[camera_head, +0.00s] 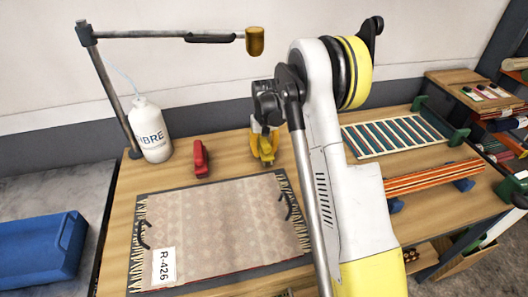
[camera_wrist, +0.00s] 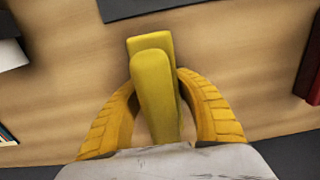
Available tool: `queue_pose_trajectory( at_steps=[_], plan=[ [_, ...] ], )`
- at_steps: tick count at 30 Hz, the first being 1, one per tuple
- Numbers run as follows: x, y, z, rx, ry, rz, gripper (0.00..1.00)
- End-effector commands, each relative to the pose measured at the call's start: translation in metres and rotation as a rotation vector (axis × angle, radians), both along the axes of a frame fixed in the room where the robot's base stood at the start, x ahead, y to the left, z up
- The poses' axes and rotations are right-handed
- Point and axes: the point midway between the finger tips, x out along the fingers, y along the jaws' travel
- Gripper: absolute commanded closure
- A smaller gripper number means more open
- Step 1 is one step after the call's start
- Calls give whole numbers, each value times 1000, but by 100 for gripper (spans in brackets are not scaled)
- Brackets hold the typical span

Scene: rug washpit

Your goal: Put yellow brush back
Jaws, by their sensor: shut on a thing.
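The yellow brush (camera_wrist: 153,85) shows in the wrist view as a long yellow block between the two ribbed fingers of my gripper (camera_wrist: 160,110). My gripper is shut on it. In the head view my gripper (camera_head: 264,148) points down over the wooden table, behind the rug and right of the red brush-like block (camera_head: 201,158). The yellow brush is hard to separate from the yellow fingers there. I cannot tell whether it touches the table.
A patterned rug (camera_head: 220,220) with a tag lies on a dark mat in front. A white bottle (camera_head: 152,132) stands at the back left by a pole whose arm carries a gold-coloured head (camera_head: 255,41). A striped piece (camera_head: 390,135) lies right of my arm.

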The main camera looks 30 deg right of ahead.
Motion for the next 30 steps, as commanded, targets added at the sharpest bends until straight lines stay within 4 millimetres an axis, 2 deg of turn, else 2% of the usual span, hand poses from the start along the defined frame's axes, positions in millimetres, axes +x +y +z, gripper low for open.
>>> queue_pose_trajectory(
  at_steps=[1, 2, 3, 4, 14, 17, 24, 30],
  plan=[
    [0, 0, -3, 0, 0, 0, 100],
    [0, 0, -2, 0, 0, 0, 59],
    [0, 0, -2, 0, 0, 0, 46],
    [0, 0, -2, 0, 0, 0, 43],
    [0, 0, 2, 0, 0, 0, 43],
    [0, 0, 15, 0, 0, 0, 43],
    [0, -1, 59, 0, 0, 0, 43],
    [0, -1, 76, 0, 0, 0, 43]
  ],
)
